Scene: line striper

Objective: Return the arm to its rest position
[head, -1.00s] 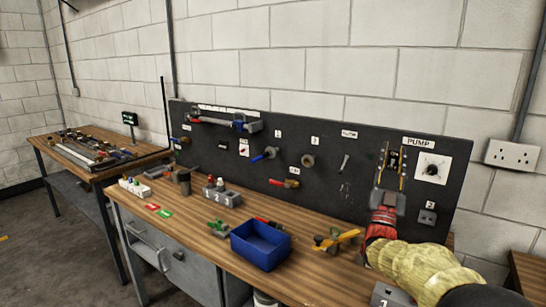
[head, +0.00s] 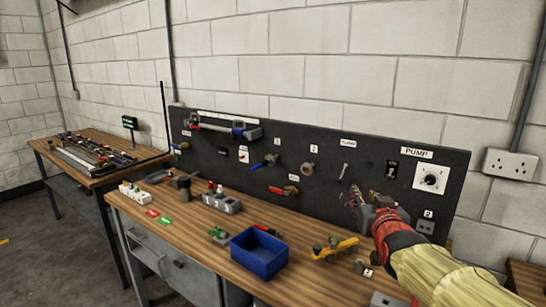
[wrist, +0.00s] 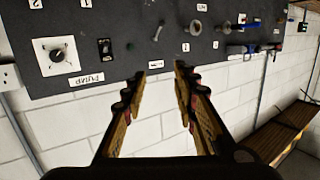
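My gripper (head: 365,203) is in front of the lower right of the black panel in the head view, below the pump switch (head: 392,171). In the wrist view my gripper (wrist: 157,82) has its two fingers apart with nothing between them. The panel shows upside down there, with the pump dial (wrist: 55,56) and the switch (wrist: 105,47) to the left of the fingers. My arm, in a yellow sleeve with a red wrist part, reaches in from the lower right of the head view.
The black panel (head: 330,150) stands along the back of the wooden workbench (head: 200,245). A blue bin (head: 259,262), a yellow-handled valve (head: 337,249) and a green-handled part (head: 218,234) are on the bench. A second bench (head: 110,143) stands at the left. A wall socket (head: 511,158) is at the right.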

